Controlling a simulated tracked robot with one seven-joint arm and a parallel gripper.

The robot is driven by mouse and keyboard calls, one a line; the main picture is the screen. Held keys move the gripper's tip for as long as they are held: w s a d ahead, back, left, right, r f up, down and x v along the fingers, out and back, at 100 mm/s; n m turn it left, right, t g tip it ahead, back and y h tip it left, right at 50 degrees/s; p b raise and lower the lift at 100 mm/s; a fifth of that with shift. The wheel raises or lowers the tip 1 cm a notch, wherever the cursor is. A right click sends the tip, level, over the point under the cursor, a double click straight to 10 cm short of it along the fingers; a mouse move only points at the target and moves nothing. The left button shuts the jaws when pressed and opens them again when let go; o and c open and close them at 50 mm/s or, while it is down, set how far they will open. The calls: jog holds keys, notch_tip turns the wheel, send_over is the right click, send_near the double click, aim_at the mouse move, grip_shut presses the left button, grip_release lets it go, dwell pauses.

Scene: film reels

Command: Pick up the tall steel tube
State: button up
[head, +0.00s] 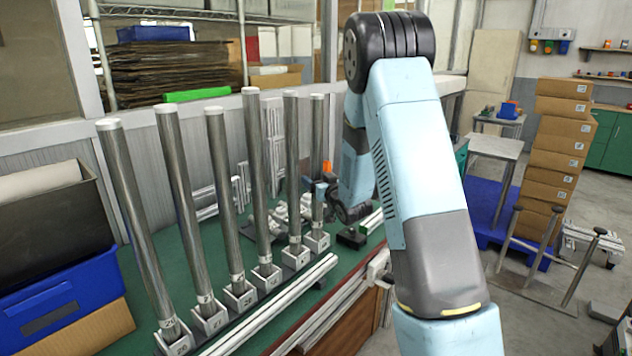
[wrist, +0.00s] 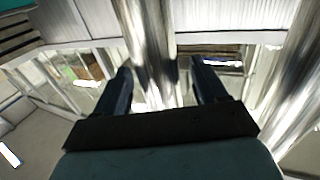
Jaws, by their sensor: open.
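Several tall steel tubes with pale caps stand in a row in small numbered holders on the green bench. The rightmost steel tube (head: 317,140) stands upright in its holder. My gripper (head: 319,188) is at its lower half, below the middle. In the wrist view my gripper (wrist: 160,78) is open, and a shiny steel tube (wrist: 147,35) passes between or just beyond the two dark fingers. I cannot tell whether they touch it. Another tube, with its top highest in the picture, stands further left (head: 257,180).
A second tube (wrist: 295,90) is close on the right in the wrist view. Pale rails (head: 270,315) lie along the bench's front edge. A blue bin (head: 65,300) is at the left. Stacked cartons (head: 560,150) stand on the right, off the bench.

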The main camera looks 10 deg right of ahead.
jog(key=shift+w, duration=0.2)
jog(key=shift+c, duration=0.3)
jog(key=shift+a, duration=0.1)
grip_shut()
